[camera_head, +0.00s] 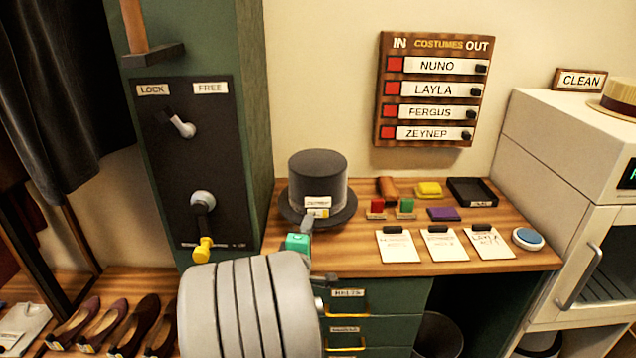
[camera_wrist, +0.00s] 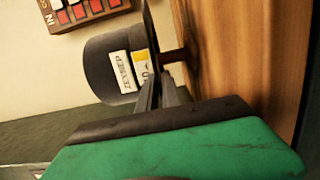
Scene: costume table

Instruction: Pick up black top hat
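The black top hat (camera_head: 318,178) is upright at the left end of the wooden table, with a grey band, a white label and a yellow tag on its front. In the wrist view the hat (camera_wrist: 104,60) appears turned on its side, its brim edge-on. A short brown post shows between brim and table. My gripper (camera_head: 307,222) is at the front of the brim. In the wrist view its two grey fingers (camera_wrist: 158,88) are close together at the brim's near edge, seemingly one on each side. I cannot tell whether they press on it.
A dark green cabinet (camera_head: 256,100) stands close on the hat's left. Right of the hat are small coloured blocks, a black tray (camera_head: 472,191), white cards (camera_head: 446,246) and a blue button (camera_head: 527,237). A names board (camera_head: 432,90) hangs on the wall behind. A white machine (camera_head: 545,140) bounds the right.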

